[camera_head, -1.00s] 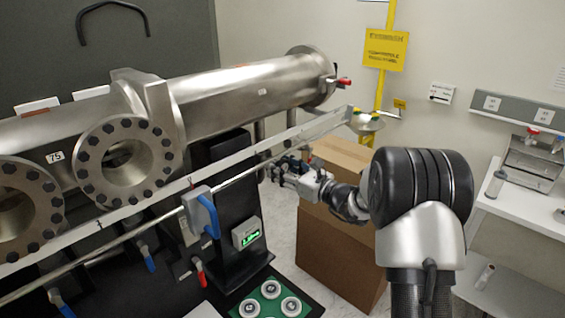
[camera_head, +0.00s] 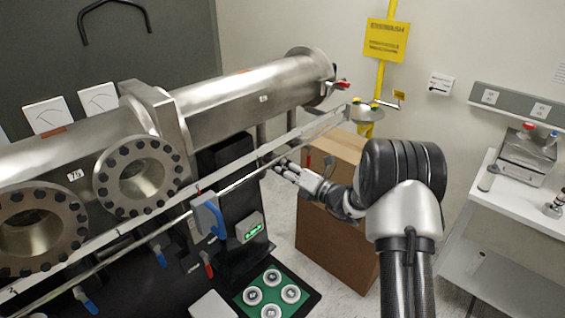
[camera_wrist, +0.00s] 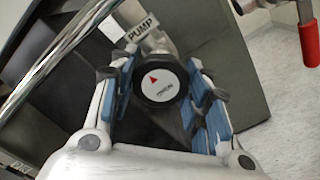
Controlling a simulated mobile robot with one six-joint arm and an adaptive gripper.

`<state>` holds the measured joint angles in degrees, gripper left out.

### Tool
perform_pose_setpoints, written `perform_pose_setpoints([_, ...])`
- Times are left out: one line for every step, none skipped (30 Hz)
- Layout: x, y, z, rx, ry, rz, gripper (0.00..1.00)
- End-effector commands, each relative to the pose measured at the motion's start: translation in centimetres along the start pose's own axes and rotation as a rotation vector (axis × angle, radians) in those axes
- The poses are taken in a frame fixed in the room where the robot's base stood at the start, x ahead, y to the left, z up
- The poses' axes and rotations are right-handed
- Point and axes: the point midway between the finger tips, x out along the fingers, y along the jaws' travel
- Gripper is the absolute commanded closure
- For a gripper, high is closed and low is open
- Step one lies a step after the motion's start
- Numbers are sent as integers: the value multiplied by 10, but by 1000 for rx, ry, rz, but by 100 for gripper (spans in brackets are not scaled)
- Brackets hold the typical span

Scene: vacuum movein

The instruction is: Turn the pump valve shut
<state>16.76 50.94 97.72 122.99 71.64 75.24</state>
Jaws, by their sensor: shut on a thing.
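In the head view my gripper (camera_head: 280,165) reaches left beside the steel rail; the knob cannot be made out there.
A red handle (camera_wrist: 309,42) hangs at the right in the wrist view. A thin metal rod (camera_wrist: 62,48) runs along the left. In the head view a cardboard box (camera_head: 338,215) stands behind my arm, and a large flanged steel pipe (camera_head: 250,95) lies to the left.

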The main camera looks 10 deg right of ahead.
Motion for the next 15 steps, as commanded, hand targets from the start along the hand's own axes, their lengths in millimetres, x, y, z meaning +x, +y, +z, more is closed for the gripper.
perform_pose_setpoints([0,1,1,25,0,0,80])
perform_pose_setpoints([0,1,1,39,0,0,80])
perform_pose_setpoints([0,1,1,57,0,0,80])
perform_pose_setpoints([0,1,1,68,0,0,80])
perform_pose_setpoints([0,1,1,79,0,0,80])
perform_pose_setpoints([0,1,1,93,0,0,80])
perform_pose_setpoints([0,1,1,101,-1,0,80])
perform_pose_setpoints([0,1,0,107,-1,0,80])
perform_pose_setpoints([0,1,0,116,-1,0,80])
perform_pose_setpoints([0,1,0,122,-1,0,80])
perform_pose_setpoints([0,0,0,126,-1,0,80])
perform_pose_setpoints([0,0,0,130,-1,0,80])
perform_pose_setpoints([0,0,0,133,-1,1,80])
perform_pose_setpoints([0,0,0,135,-1,1,80])
perform_pose_setpoints([0,0,0,137,-1,1,80])
